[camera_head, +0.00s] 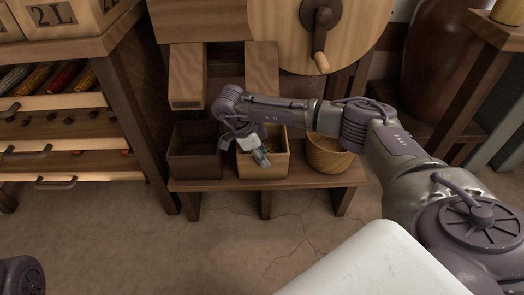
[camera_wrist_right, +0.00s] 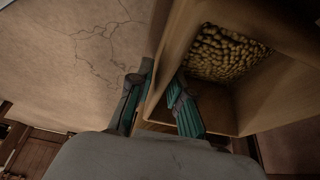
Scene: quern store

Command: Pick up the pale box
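The pale box (camera_head: 275,172) is an open wooden box in the middle of the low bench (camera_head: 310,182). In the right wrist view, pale grain-like pieces lie in the pale box (camera_wrist_right: 262,100). My right gripper (camera_head: 260,155) is at its near wall. In the wrist view, my right gripper (camera_wrist_right: 164,80) has one teal-padded finger outside the wall and one inside. The fingers lean in and look shut on this wall. The box appears to stand on the bench; a small lift cannot be told. My left gripper is out of view.
A dark box (camera_head: 195,165) stands left of the pale box, and a round basket (camera_head: 328,155) stands right of it. Wooden chutes (camera_head: 187,75) and a cranked round wheel (camera_head: 300,30) are above. Shelves (camera_head: 70,110) stand left. The floor in front is clear.

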